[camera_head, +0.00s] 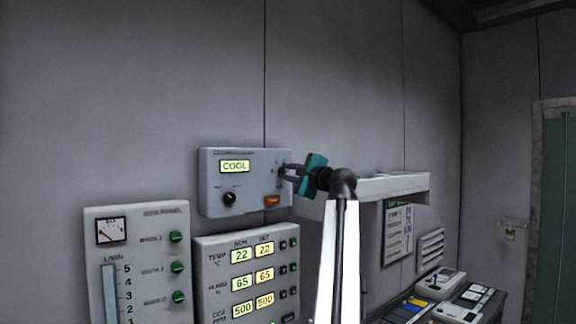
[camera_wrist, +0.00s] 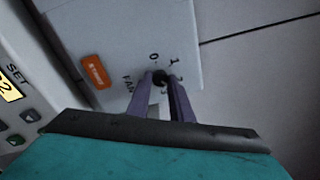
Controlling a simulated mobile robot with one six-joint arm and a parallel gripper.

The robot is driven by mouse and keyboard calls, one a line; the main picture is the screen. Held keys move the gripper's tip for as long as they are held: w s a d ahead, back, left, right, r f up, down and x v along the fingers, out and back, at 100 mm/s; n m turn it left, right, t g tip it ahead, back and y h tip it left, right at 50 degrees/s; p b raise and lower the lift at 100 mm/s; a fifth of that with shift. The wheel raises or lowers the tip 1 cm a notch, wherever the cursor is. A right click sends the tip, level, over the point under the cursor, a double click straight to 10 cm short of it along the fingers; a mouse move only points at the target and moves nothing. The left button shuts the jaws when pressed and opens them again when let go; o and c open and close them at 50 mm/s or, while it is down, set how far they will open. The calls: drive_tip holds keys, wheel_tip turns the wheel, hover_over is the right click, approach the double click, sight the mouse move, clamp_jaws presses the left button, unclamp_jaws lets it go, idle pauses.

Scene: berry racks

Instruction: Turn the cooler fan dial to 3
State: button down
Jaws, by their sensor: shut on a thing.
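The cooler panel (camera_head: 212,190) is a grey wall box with a lit COOL display (camera_head: 235,166), a black knob (camera_head: 230,198) at lower left and an orange switch (camera_head: 272,200). The fan dial (camera_wrist: 160,77) is a small black knob beside the FAN lettering; 0 and 1 show near it in the wrist view. My gripper (camera_head: 285,171) reaches the panel's right side, and in the wrist view its two dark fingers (camera_wrist: 161,88) are shut on the fan dial. The dial's pointer and some numbers are hidden, so I cannot tell its setting.
Below the panel is a climate panel (camera_head: 200,262) with lit readouts. A panel with green knobs (camera_head: 140,214) is at left. A white shelf (camera_head: 395,186) juts out right of my gripper. The wall above is bare.

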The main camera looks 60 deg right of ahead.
drive_tip(key=m+p, duration=0.3)
drive_tip(key=shift+r+m, duration=0.25)
drive_tip(key=shift+m, duration=0.15)
drive_tip(key=m+p, duration=0.2)
drive_tip(key=m, duration=0.2)
drive_tip(key=shift+f+g+p, duration=0.15)
drive_tip(key=shift+g+p, duration=0.15)
drive_tip(key=shift+g, duration=0.1)
drive_tip(key=c, duration=1.6)
unclamp_jaws()
drive_tip(key=shift+b+v, duration=2.75)
drive_tip(key=shift+v, duration=4.2)
